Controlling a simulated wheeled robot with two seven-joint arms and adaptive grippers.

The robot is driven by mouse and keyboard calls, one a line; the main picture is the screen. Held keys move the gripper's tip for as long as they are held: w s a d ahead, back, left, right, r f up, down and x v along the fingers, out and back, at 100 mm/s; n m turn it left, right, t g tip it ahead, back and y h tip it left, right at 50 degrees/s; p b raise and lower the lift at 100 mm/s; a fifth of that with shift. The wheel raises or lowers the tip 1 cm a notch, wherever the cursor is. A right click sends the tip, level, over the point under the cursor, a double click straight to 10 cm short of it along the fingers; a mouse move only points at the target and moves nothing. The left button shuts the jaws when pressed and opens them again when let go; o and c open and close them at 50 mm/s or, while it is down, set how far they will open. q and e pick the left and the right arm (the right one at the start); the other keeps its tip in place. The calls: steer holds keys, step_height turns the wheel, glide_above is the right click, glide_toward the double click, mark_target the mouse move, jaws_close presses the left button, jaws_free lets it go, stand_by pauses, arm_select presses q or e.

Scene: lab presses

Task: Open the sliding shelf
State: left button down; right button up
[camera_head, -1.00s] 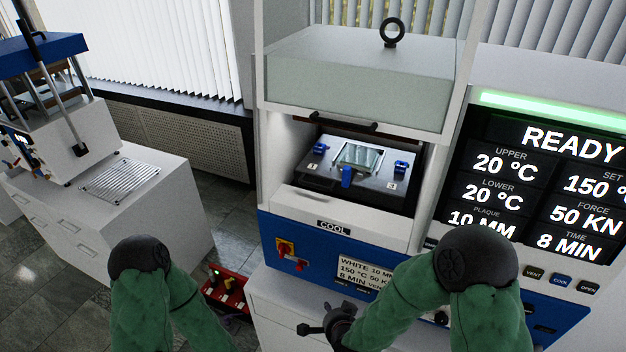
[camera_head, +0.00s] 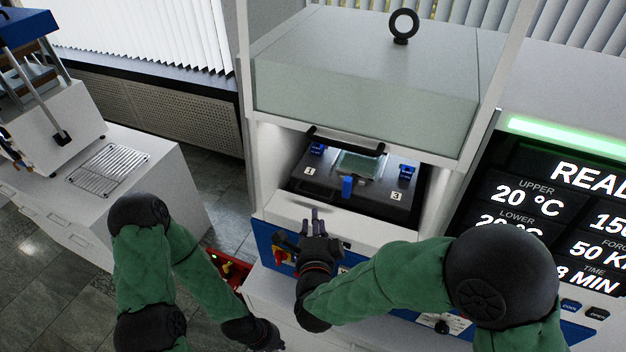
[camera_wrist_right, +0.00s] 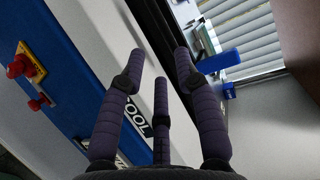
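The sliding shelf (camera_head: 322,189) is a dark plate inside the opening of the white and blue press. It carries blue clamps, a pale square plate (camera_head: 361,163) in its middle and a blue upright handle (camera_head: 347,187) at its front. My right gripper (camera_head: 314,222) is in front of the press's white front edge, below and left of the handle, apart from it. In the right wrist view its three fingers (camera_wrist_right: 160,68) are spread and empty, and the blue handle (camera_wrist_right: 220,61) shows beyond them at the right. My left gripper (camera_head: 268,336) hangs low; its fingers are unclear.
A clear shield box (camera_head: 370,85) with a black ring is above the opening. A lit display (camera_head: 530,200) stands at the right. A red switch (camera_head: 279,256) is on the blue panel. Another white bench (camera_head: 140,190) stands left, across a floor gap.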

mark_target(313, 197)
steer(key=x, duration=1)
steer(key=shift+w+r+p, duration=0.1)
steer(key=shift+w+p, duration=0.15)
steer(key=shift+p, duration=0.05)
jaws_close()
